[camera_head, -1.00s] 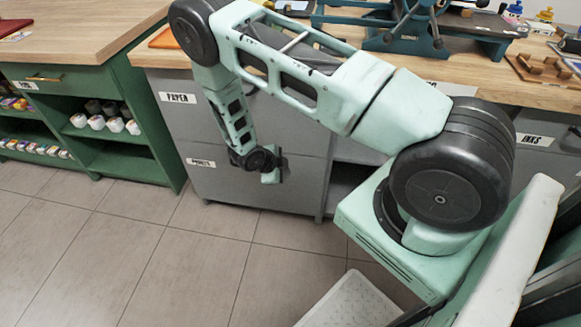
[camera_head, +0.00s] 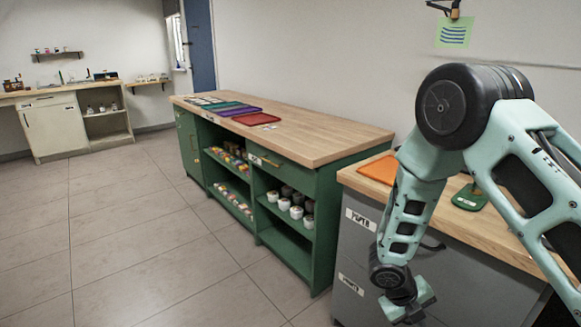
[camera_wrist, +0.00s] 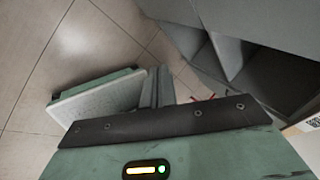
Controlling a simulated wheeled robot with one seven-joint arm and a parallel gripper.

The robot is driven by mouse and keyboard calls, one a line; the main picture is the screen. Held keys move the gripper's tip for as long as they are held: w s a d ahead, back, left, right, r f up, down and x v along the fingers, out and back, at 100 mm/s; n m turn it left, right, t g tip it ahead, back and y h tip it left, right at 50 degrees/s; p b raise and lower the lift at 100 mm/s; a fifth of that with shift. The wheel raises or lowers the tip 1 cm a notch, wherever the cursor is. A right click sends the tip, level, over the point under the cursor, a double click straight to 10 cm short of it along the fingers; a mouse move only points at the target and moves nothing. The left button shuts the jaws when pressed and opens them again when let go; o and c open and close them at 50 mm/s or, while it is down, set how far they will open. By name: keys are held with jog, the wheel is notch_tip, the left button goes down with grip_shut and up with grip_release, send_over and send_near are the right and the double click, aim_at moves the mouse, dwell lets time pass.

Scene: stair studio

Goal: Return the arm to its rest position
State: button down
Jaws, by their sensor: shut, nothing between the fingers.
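My arm shows at the right of the head view, bent at a black elbow joint, with its forearm hanging down in front of the grey cabinet (camera_head: 350,262). My gripper (camera_head: 410,308) is at the low end of the forearm, near the bottom edge, pointing down; its fingers are too small to tell apart there. In the wrist view my gripper (camera_wrist: 158,86) shows its grey fingers together, with nothing between them. No object is held.
A green shelf unit (camera_head: 318,225) with a wooden top stands left of my arm, holding white cups (camera_head: 297,212) and several coloured trays. An orange tray (camera_head: 381,169) lies on the grey cabinet's worktop. Tiled floor (camera_head: 130,240) is open at left. A pale cabinet (camera_head: 48,130) stands far back.

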jog(key=s+a+r+m+y+p, duration=0.1)
jog(key=s+a+r+m, duration=0.3)
jog(key=r, duration=0.3)
jog(key=s+a+r+m+y+p, duration=0.2)
jog(key=a+r+m, duration=0.2)
jog(key=r+m, duration=0.3)
jog(key=s+a+r+m+y+p, duration=0.1)
jog(key=s+a+r+m, duration=0.3)
jog(key=r, duration=0.4)
jog(key=s+a+r+m+y+p, duration=0.2)
jog(key=s+a+r+m+p, duration=0.1)
jog(key=s+r+m, duration=0.8)
jog(key=s+a+m, duration=0.1)
jog(key=m, duration=0.2)
jog(key=shift+a+r+m+y+p, duration=0.3)
jog(key=shift+a+r+y+p, duration=0.05)
jog(key=shift+r+y+p, duration=0.05)
